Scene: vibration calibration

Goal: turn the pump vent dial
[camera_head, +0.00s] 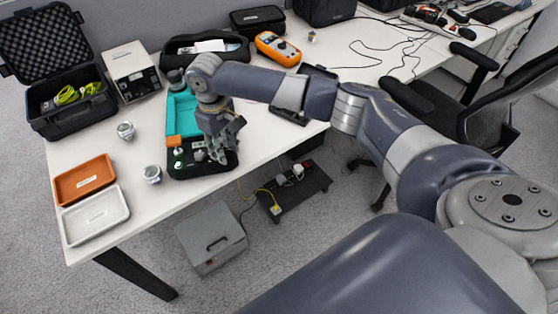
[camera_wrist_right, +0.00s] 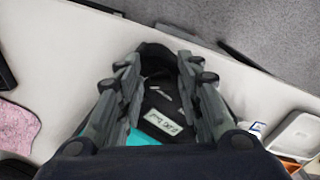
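My right gripper (camera_head: 222,150) reaches down over the front right part of a black case with a teal lining (camera_head: 183,115). In the right wrist view the gripper (camera_wrist_right: 158,62) has its fingers spread apart on either side of a black part with a white label (camera_wrist_right: 162,122). I see nothing clamped between the fingers. Small fittings with red and green marks (camera_head: 178,152) sit in the case just left of the gripper. I cannot make out a pump vent dial; the gripper hides part of the case. My left gripper is not in view.
Two silver round pieces (camera_head: 152,174) stand left of the case. An orange tray (camera_head: 84,179) and a white tray (camera_head: 95,216) lie at the table's left front. An open black box (camera_head: 68,100), a white instrument (camera_head: 132,70) and an orange meter (camera_head: 277,48) stand farther back.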

